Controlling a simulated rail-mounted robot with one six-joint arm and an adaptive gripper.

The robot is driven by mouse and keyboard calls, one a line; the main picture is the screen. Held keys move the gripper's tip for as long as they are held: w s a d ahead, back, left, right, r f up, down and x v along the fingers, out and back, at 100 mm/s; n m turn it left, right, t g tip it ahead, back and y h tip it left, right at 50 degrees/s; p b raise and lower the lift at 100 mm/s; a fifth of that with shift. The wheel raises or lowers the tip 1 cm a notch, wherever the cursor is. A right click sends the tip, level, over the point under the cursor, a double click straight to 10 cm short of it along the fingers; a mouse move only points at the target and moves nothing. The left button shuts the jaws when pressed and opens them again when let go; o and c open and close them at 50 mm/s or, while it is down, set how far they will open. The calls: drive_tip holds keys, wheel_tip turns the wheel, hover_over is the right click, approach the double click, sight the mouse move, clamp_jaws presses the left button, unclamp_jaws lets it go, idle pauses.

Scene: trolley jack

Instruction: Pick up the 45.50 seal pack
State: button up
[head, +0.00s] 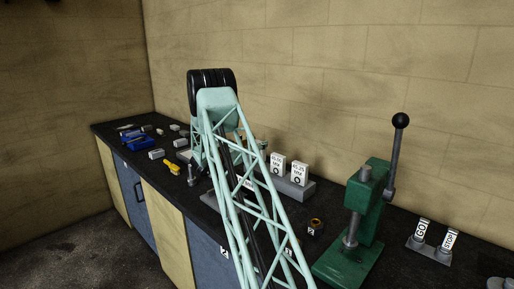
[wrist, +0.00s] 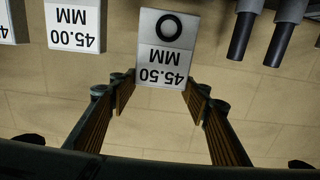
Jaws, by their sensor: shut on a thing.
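The 45.50 seal pack (wrist: 163,64) is a white card with black "45.50 MM" lettering and a black ring, upside down in the wrist view. My gripper (wrist: 159,86) has one brown ribbed finger at each side edge of the pack and is shut on it. Whether the pack is clear of its support cannot be told. In the head view my arm hides the gripper and most of that spot.
The 45.00 pack (wrist: 74,25) is beside it in the wrist view. Two similar white packs (head: 277,164) (head: 299,174) stand on a grey block in the head view. A green press (head: 352,235) and the GO/STOP gauge (head: 431,241) are at right. Small parts and a blue item (head: 140,143) lie at left.

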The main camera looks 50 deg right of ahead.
drive_tip(key=s+a+r, duration=0.1)
drive_tip(key=s+a, duration=0.8)
drive_tip(key=a, duration=0.3)
drive_tip(key=shift+s+a+r, duration=0.15)
drive_tip(key=shift+s+a, duration=0.1)
drive_tip(key=shift+a, duration=0.05)
idle(0.4)
